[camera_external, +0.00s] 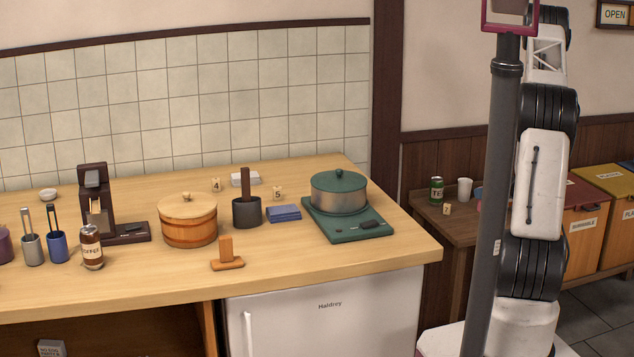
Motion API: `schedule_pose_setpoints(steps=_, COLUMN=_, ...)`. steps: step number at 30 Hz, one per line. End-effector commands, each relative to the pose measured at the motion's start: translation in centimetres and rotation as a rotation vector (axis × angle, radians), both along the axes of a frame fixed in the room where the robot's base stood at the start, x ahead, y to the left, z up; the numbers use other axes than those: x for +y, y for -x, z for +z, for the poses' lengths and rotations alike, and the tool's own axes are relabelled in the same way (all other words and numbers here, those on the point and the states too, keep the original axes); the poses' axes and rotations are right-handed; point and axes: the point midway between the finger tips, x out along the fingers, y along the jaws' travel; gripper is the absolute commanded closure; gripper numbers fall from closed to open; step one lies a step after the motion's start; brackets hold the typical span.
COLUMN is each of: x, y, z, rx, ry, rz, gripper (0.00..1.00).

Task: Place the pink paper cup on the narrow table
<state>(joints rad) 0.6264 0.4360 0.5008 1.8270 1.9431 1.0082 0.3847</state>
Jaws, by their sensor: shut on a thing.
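The narrow table is probably the small dark brown wooden table (424,217) to the right of the counter. My arm and a dark upright pole stand in front of its right side. A white cup (464,189) stands on it. A small pale blue thing beside the pole is partly hidden, and I cannot tell what it is. I cannot make out a pink paper cup anywhere in the view. My arm rises out of the top of the picture at the right, and my gripper is not in view.
Sorting bins (584,223) stand at the far right.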

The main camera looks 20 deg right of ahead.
Motion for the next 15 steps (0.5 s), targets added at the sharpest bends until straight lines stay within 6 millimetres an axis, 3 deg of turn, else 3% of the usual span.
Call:
schedule_pose_setpoints(steps=9, x=-2.0, y=-4.3, z=-0.5, rx=0.0, ry=0.001, rz=0.0, gripper=0.64)
schedule_pose_setpoints(steps=15, x=-2.8, y=-6.0, z=-0.7, rx=0.0, ry=-0.001, rz=0.001, gripper=0.64)
